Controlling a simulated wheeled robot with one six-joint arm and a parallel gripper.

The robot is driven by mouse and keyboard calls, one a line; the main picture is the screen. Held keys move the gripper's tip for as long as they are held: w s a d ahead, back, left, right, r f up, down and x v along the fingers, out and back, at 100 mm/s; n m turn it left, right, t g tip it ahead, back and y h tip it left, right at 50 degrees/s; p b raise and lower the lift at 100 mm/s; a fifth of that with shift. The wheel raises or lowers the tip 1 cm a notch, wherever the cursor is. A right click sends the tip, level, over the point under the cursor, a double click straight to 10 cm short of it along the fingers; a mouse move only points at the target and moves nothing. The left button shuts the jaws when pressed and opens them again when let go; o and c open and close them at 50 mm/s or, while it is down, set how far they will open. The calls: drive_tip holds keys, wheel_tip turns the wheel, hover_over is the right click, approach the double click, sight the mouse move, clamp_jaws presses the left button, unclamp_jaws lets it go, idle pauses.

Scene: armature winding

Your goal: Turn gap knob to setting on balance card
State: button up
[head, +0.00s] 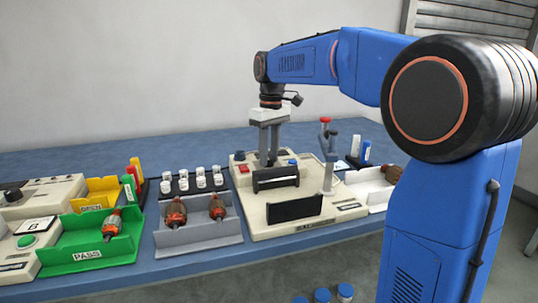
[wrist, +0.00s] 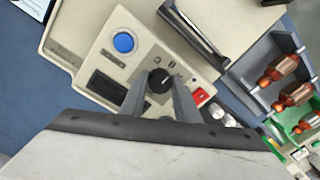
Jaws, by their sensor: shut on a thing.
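A black round knob (wrist: 160,81) with a pale pointer line sits on the cream balance machine (wrist: 75,25), with small dark marks beside it. In the wrist view the two fingers of my gripper (wrist: 159,90) stand on either side of it, shut on it. In the head view my gripper (head: 268,160) points straight down at the back of the machine (head: 262,222), and the knob cannot be made out. A small white card (wrist: 37,6) shows at the top left of the wrist view; its print is unreadable.
Beside the knob are a blue button (wrist: 124,42) and a red switch (wrist: 200,96). A post with a red top (head: 326,155) stands right of my gripper. A grey tray (head: 200,238) with two armatures and a green PASS tray (head: 85,252) lie to the left.

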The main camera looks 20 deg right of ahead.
sight(271, 158)
drive_tip(key=m, duration=0.4)
drive_tip(key=shift+a+m+t, duration=0.1)
drive_tip(key=shift+m+t, duration=0.2)
drive_tip(key=shift+m, duration=1.9)
drive_tip(key=o, duration=1)
drive_tip(key=shift+o, duration=0.2)
wheel_tip(271, 158, up, 17)
drive_tip(key=shift+s+d+r, duration=0.15)
drive_tip(key=shift+d+r, duration=0.05)
drive_tip(key=shift+d, duration=0.25)
drive_tip(key=shift+a, duration=0.1)
